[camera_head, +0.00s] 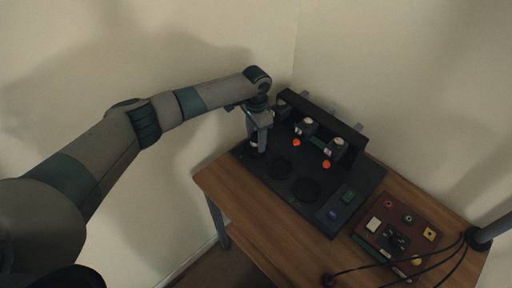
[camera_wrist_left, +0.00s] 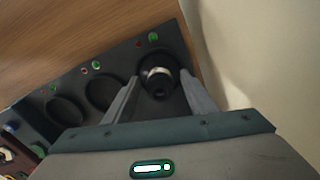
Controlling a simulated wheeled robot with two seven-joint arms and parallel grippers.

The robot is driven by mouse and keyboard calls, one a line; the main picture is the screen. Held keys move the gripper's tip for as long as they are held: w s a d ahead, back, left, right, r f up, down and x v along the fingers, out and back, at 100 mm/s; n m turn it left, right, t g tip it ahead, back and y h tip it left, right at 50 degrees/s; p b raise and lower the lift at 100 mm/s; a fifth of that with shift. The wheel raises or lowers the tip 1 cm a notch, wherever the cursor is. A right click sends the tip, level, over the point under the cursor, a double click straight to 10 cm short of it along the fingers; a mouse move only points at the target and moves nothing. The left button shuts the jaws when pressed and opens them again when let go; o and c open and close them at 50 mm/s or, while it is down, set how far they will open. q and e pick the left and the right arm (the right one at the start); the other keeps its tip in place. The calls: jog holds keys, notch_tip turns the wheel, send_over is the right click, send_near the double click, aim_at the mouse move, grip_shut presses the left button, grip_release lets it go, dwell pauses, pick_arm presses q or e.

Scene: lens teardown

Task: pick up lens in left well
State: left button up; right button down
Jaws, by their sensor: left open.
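The lens (camera_wrist_left: 158,76), dark with a bright metallic ring, stands in the left well of the black board (camera_wrist_left: 128,58) in the left wrist view. My left gripper (camera_wrist_left: 162,92) is open, with its two grey fingers on either side of the lens. From this view I cannot tell whether they touch it. In the head view, my left gripper (camera_head: 257,150) points down over the board's left end, and the lens shows only as a small dark and pale piece by the fingertips. My right gripper is in neither view.
Two empty round wells (camera_head: 279,168) (camera_head: 306,189) lie right of the gripper. A black rack (camera_head: 320,125) with clamps and orange knobs stands behind them. A dark red panel (camera_head: 398,228) with cables is at the table's right. The wooden table's (camera_head: 262,218) front strip is clear.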

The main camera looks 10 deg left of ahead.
pick_arm(q)
jog(key=shift+c, duration=0.2)
dwell(0.3)
jog(key=c, duration=1.2)
jog(key=shift+r, duration=0.1)
